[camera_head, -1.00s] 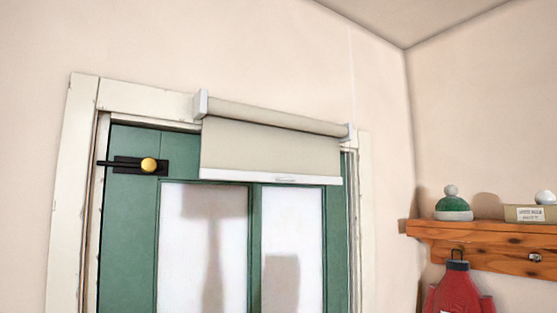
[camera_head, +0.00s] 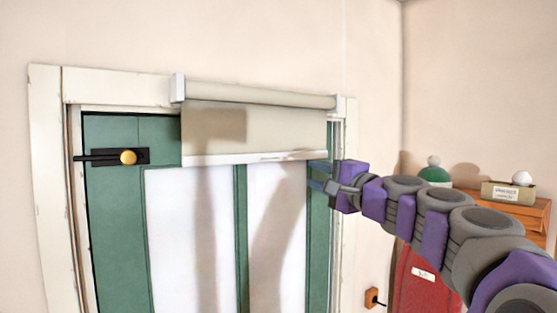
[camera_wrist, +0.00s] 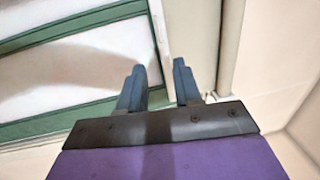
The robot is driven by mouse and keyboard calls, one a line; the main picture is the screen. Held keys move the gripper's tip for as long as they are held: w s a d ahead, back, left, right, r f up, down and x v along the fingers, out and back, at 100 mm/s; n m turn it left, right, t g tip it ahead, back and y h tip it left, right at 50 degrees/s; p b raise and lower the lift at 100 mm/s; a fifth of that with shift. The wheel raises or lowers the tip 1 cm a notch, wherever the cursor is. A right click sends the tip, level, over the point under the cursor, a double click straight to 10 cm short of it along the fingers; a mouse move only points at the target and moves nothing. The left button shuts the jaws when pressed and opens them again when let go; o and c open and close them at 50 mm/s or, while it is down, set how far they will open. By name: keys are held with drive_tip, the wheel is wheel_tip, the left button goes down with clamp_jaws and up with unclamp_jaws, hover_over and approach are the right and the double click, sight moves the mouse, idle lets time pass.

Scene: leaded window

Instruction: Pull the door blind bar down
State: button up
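The beige roller blind (camera_head: 225,128) hangs a short way over the top of the green door (camera_head: 115,215). Its white bottom bar (camera_head: 250,158) is roughly level, with a small handle piece right of its middle. My gripper (camera_head: 318,176) is by the bar's right end, its fingers slightly below it and pointing left. The two fingers are apart with nothing seen between them; the wrist view also shows my gripper (camera_wrist: 158,72) open. I cannot tell whether a finger touches the bar.
A black latch with a brass knob (camera_head: 128,158) is on the door's upper left. At right, a wooden shelf (camera_head: 520,210) holds a green knitted hat (camera_head: 434,174) and a labelled box (camera_head: 508,192). A red item (camera_head: 425,275) hangs below, partly behind my arm.

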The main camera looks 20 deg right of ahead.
drive_tip(key=p+x, duration=0.3)
drive_tip(key=x, duration=1.2)
drive_tip(key=shift+w, duration=0.25)
drive_tip(key=shift+a+f, duration=0.1)
clamp_jaws()
idle(0.8)
